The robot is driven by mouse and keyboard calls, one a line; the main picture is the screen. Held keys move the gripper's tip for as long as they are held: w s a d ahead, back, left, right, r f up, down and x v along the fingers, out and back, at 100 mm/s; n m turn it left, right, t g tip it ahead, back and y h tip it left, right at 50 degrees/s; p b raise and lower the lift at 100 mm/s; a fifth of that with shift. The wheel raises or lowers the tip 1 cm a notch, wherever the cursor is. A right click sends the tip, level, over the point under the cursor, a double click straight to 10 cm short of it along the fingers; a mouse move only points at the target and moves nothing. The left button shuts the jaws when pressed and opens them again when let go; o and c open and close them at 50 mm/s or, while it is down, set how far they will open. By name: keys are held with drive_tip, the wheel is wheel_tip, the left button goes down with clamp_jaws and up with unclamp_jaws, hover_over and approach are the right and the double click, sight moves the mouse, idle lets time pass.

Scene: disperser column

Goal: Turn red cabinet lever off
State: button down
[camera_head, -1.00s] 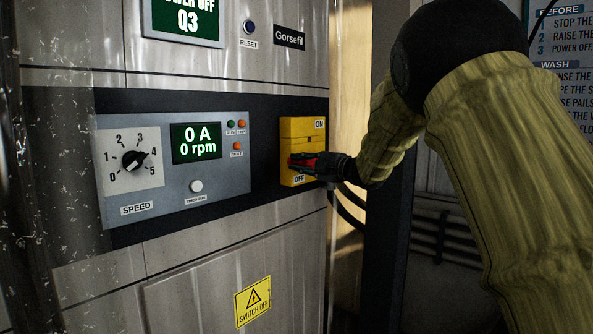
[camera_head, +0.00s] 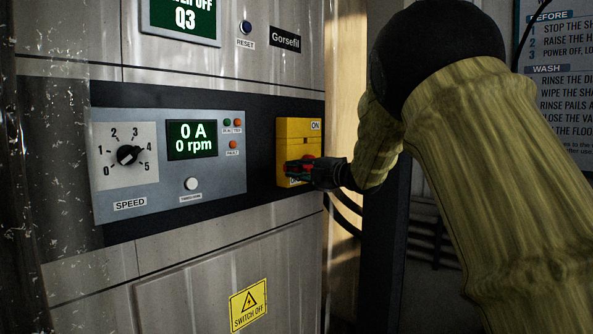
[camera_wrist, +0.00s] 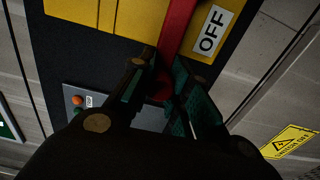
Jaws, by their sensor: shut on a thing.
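The yellow switch box (camera_head: 297,133) with its red lever (camera_head: 308,161) is on the dark band of the steel cabinet. ON is printed at its top; the OFF label at its bottom is mostly covered by my gripper (camera_head: 296,171). In the wrist view the red lever (camera_wrist: 178,25) runs beside the OFF label (camera_wrist: 214,30), its end between the two fingers of my gripper (camera_wrist: 162,88). My gripper is shut on the lever, low on the box. The fingers hide part of the lever, so its exact angle is hard to tell.
Left of the switch is a grey panel (camera_head: 210,198) with a speed knob (camera_head: 128,155) and a display (camera_head: 191,140) reading 0 A, 0 rpm. A yellow warning sign (camera_head: 248,304) is below. Dark cables (camera_head: 345,212) hang at the cabinet's right edge.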

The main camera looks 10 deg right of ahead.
drive_tip(key=c, duration=1.3)
unclamp_jaws()
drive_tip(key=shift+w+d+f, duration=0.1)
drive_tip(key=shift+d+f, duration=0.05)
drive_tip(key=shift+d, duration=0.05)
drive_tip(key=shift+a, duration=0.1)
drive_tip(key=v, duration=1.2)
